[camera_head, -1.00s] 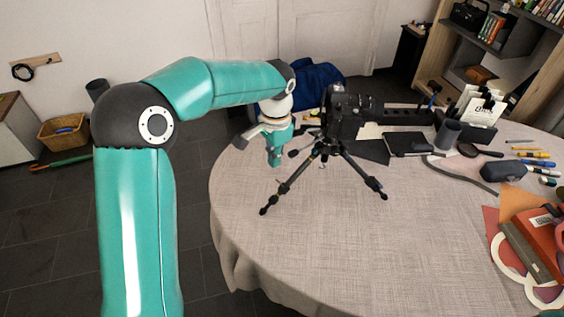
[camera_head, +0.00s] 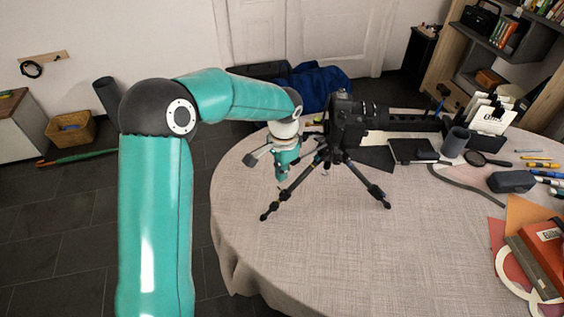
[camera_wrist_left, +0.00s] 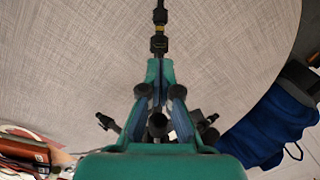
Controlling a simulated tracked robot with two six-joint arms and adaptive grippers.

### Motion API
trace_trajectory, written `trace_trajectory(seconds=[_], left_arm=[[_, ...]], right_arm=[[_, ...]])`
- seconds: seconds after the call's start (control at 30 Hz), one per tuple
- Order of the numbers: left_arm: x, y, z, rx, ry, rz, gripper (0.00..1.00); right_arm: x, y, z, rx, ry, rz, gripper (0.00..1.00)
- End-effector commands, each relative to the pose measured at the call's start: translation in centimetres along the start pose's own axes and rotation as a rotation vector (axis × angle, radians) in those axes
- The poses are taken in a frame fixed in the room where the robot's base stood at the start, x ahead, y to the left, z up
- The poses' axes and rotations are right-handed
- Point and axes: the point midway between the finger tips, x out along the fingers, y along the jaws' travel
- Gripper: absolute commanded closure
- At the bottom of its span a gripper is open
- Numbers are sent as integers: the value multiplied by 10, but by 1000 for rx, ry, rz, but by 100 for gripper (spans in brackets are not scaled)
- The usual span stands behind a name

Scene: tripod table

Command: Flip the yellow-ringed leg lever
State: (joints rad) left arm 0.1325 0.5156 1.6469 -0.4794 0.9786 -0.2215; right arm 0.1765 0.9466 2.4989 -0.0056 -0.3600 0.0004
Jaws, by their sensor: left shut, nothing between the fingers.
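A black tripod (camera_head: 297,183) with a camera and long lens (camera_head: 350,118) on top stands on the round table. A dark leg with yellow bands (camera_wrist_left: 158,30) runs up from the fingertips in the left wrist view; the lever on it is too small to make out. In the head view I cannot tell its yellow ring. My left gripper (camera_head: 281,179) points down just left of the tripod's front-left leg, close to it; contact cannot be told. In the wrist view its fingers (camera_wrist_left: 160,75) are together, with nothing between them. My right gripper is not in view.
The cloth-covered table (camera_head: 330,260) is clear in front of the tripod. To the right are a dark cup (camera_head: 455,142), a pencil case (camera_head: 511,182), pens and an orange book (camera_head: 541,250). A blue bag (camera_head: 318,84) is behind the table; it shows right in the wrist view (camera_wrist_left: 270,125).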

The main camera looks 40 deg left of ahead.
Motion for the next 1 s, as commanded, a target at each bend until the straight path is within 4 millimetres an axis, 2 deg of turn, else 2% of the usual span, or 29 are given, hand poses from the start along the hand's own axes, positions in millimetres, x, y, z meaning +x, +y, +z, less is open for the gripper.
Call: trace_trajectory(seconds=[0.2, 0.33, 1.0], left_arm=[[32, 0, 1, 0, -3, 1, 100], [42, 0, 0, -1, -1, 0, 100], [47, 0, -1, 0, 5, 0, 100]], right_arm=[[-6, -2, 0, 0, 0, 0, 60], [-7, -2, 0, 0, 0, 0, 60], [-6, -2, 0, 0, 0, 0, 60]])
